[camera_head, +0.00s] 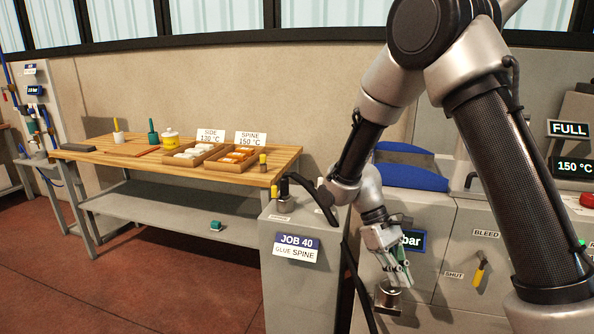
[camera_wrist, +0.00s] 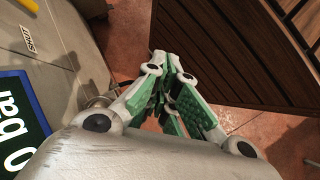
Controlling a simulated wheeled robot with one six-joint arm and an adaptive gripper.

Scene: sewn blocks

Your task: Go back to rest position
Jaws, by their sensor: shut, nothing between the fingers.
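My gripper (camera_head: 400,276) hangs low in front of the grey machine cabinet (camera_head: 426,290) at the right of the head view, with its fingers pointing down. A round metal knob or cup (camera_head: 388,297) on the cabinet's front is close by its fingertips; I cannot tell whether they touch. In the wrist view, the green-padded fingers (camera_wrist: 170,108) of my gripper come together and hold nothing. The arm is bent, with its elbow high in the head view.
A wooden-topped bench (camera_head: 110,152) with trays stands at the left. A grey pedestal (camera_head: 300,305) labelled JOB 40 stands left of my gripper. A yellow lever (camera_head: 480,272) is on the cabinet to the right. Red floor (camera_head: 150,295) is free in front of the bench.

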